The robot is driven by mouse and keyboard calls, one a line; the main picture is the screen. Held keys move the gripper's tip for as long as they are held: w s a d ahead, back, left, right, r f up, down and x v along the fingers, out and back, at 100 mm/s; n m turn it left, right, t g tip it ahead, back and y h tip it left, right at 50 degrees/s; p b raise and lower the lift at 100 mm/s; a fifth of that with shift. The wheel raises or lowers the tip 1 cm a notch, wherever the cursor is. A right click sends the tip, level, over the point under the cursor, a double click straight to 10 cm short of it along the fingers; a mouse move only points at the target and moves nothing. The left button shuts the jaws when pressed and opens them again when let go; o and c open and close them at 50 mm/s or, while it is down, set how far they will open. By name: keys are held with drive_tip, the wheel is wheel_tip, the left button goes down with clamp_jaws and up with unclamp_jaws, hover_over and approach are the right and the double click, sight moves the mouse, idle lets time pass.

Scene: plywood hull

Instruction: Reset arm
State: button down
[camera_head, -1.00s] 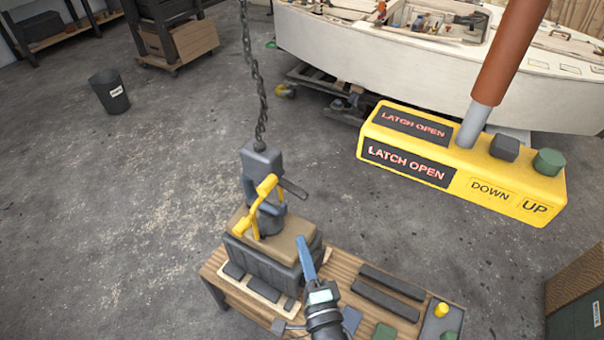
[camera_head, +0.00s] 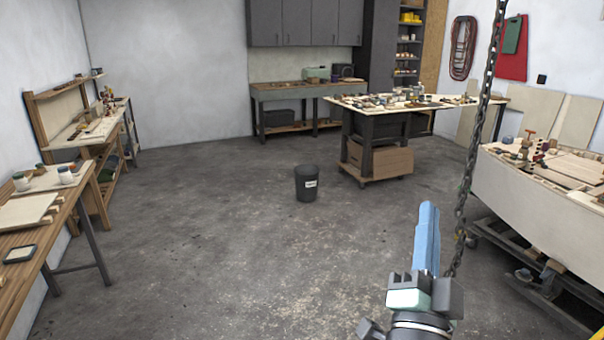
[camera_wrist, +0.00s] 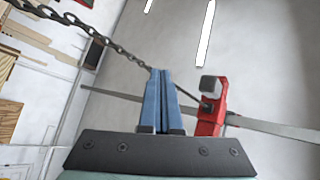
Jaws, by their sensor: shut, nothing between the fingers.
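My gripper (camera_head: 428,215) points upward at the lower right of the head view, its blue fingers together with nothing between them. In the wrist view my gripper (camera_wrist: 162,75) also shows its blue fingers closed side by side, pointing toward the ceiling. A hanging chain (camera_head: 474,130) runs down close to the right of the gripper in the head view. The chain (camera_wrist: 85,28) crosses the upper left of the wrist view and passes behind the fingertips. A red hoist or trolley (camera_wrist: 213,108) on an overhead beam shows right of the fingers.
The plywood hull (camera_head: 530,195) stands at the right on a dark wheeled cradle. A black bin (camera_head: 307,183) is on the floor ahead. A wheeled worktable (camera_head: 380,140) stands behind it. Wooden benches (camera_head: 60,215) line the left wall. The middle floor is clear.

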drive_tip(key=s+a+r+n+t+y, duration=0.1)
drive_tip(key=s+a+r+n, duration=0.3)
drive_tip(key=r, duration=0.4)
drive_tip(key=s+a+r+n+t+y, duration=0.2)
drive_tip(key=s+a+r+n+y, duration=0.2)
drive_tip(key=a+r, duration=0.3)
drive_tip(key=s+a+r+n+t+y, duration=0.2)
drive_tip(key=s+a+r+n, duration=0.3)
drive_tip(key=r, duration=0.5)
drive_tip(key=shift+s+a+y, duration=0.3)
drive_tip(key=shift+s+a, duration=0.05)
drive_tip(key=shift+s, duration=0.05)
